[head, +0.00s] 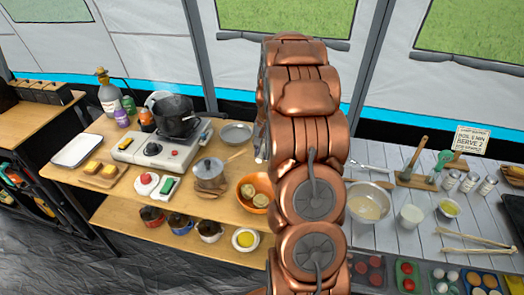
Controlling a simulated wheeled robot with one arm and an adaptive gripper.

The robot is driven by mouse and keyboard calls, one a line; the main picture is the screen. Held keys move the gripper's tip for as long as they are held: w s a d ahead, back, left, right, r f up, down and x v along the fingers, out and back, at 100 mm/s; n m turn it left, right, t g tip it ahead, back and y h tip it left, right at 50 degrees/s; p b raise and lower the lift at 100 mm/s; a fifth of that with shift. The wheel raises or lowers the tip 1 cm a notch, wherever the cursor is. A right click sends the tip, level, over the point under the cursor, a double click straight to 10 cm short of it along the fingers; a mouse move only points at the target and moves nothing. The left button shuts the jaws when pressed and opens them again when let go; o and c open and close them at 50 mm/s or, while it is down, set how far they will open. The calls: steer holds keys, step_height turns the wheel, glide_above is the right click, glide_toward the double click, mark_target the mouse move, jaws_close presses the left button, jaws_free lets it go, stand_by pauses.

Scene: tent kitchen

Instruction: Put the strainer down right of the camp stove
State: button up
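I cannot make out a strainer for certain. My copper-coloured arm fills the middle of the view. My gripper is not visible, so I cannot tell whether it holds anything.
An orange bowl (253,194) stands near the wooden table's front edge. A cutting board (103,174) and white tray (76,150) lie left of the stove. A metal bowl (368,203) and tongs (478,244) are on the right-hand table. Little bare wood shows beside the grey dish.

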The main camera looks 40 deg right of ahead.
steer(key=o, duration=0.4)
steer(key=shift+r, duration=0.2)
steer(key=shift+s+d+r+b, duration=0.2)
steer(key=shift+r+b, duration=0.55)
steer(key=shift+r, duration=1.2)
steer(key=shift+s+d+r+b, duration=0.2)
steer(key=shift+r+b, duration=0.5)
steer(key=shift+r, duration=1.25)
steer(key=shift+d+r+b, duration=0.25)
steer(key=shift+r+b, duration=0.5)
steer(key=shift+r, duration=1.2)
steer(key=shift+a, duration=0.1)
